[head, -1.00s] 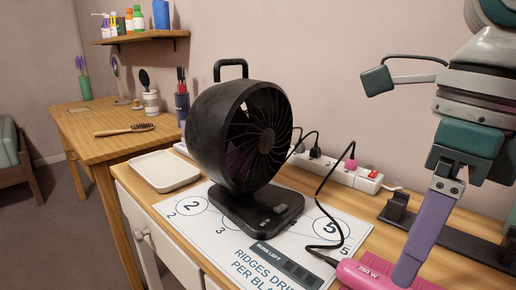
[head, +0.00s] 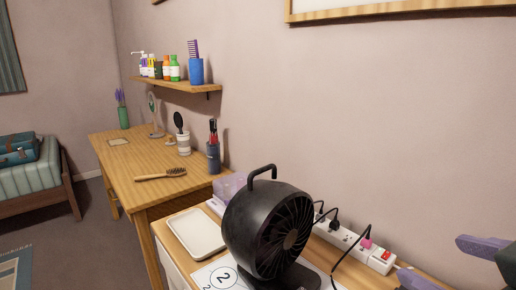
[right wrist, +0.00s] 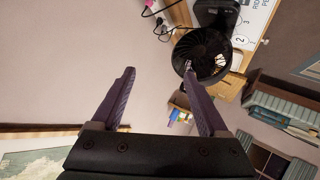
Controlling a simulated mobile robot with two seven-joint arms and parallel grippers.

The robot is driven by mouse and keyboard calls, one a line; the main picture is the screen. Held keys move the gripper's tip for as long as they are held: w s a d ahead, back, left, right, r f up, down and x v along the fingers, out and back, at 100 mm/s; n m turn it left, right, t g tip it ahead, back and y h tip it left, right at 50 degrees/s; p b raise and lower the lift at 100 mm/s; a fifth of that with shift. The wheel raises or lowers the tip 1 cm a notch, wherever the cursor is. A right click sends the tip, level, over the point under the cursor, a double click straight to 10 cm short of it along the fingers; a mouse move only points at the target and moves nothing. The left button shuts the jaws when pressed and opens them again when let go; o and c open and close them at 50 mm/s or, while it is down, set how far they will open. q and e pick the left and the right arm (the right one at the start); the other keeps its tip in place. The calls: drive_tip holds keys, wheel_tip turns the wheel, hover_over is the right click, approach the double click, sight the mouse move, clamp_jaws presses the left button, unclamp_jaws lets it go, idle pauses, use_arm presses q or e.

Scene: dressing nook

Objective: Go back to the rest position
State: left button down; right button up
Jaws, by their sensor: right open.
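My right gripper (head: 432,258) shows at the lower right of the head view, with its two purple fingers spread apart. The right wrist view also shows it (right wrist: 158,70), open, with nothing between the fingers. It is raised clear of the dresser, to the right of the black fan (head: 268,232). In the right wrist view the fan (right wrist: 203,55) appears beyond one fingertip, apart from it as far as I can tell. My left gripper is in neither view.
A white power strip (head: 353,247) with plugs lies behind the fan. A white tray (head: 196,232) sits to the fan's left. A wooden desk (head: 150,160) holds a brush (head: 160,174) and cups. A shelf (head: 180,86) hangs above it.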

drive_tip(key=s+f+m+g+y+p, duration=0.1)
drive_tip(key=s+f+m+g+p, duration=0.3)
drive_tip(key=s+g, duration=0.9)
use_arm(q)
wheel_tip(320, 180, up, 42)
drive_tip(key=p, duration=3.6)
use_arm(e)
wheel_tip(320, 180, up, 36)
drive_tip(key=s+n+t, duration=0.1)
drive_tip(key=s+t, duration=0.2)
drive_tip(key=t, duration=0.1)
drive_tip(key=shift+t, duration=0.4)
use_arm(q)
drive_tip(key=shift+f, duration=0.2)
use_arm(e)
drive_tip(key=shift+d+f, duration=0.1)
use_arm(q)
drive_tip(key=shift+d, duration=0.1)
